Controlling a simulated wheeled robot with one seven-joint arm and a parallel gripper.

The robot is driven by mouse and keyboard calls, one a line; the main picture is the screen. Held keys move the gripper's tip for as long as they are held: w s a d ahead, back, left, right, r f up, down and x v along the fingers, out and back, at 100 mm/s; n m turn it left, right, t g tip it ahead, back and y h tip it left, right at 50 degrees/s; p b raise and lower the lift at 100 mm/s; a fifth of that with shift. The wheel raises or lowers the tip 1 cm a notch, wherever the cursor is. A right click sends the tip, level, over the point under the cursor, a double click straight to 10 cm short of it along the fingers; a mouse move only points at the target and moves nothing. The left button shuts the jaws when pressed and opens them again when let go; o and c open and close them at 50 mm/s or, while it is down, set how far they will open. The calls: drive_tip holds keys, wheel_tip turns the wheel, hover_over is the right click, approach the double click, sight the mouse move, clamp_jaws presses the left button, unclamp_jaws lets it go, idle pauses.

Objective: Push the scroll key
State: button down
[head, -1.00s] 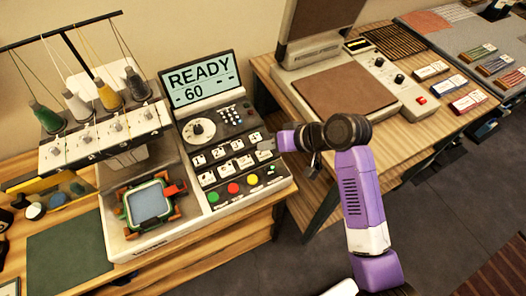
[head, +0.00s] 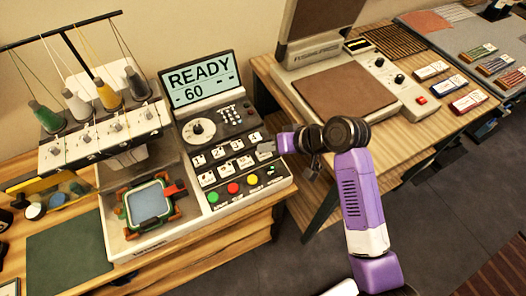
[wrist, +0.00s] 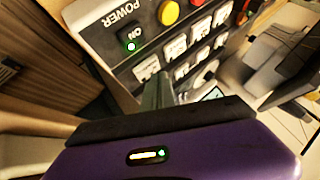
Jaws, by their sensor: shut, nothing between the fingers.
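The sewing machine's control panel (head: 240,188) has rows of white keys (head: 223,173) below a dial. Their labels are too small to read, so I cannot tell which is the scroll key. The keys also show upside down in the wrist view (wrist: 176,46). My gripper (head: 262,152) is shut and empty, at the right end of the key rows, and covers part of them. In the wrist view its grey fingers (wrist: 160,88) reach toward the panel beside a white key (wrist: 147,68). I cannot tell whether they touch a key.
The display (head: 200,85) reads READY and 60. Green, red and yellow buttons (head: 233,188) line the panel's front. A lit ON switch (wrist: 130,41) is close to my fingers. An embroidery hoop (head: 148,203) sits left, a heat press (head: 345,90) right, with a gap between the tables.

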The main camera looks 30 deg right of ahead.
sight(267, 155)
drive_tip(key=shift+f, duration=0.45)
idle(0.4)
drive_tip(key=shift+r+p, duration=0.9)
drive_tip(key=shift+r, duration=0.05)
wheel_tip(267, 155, up, 6)
drive_tip(key=p, duration=0.5)
idle(0.5)
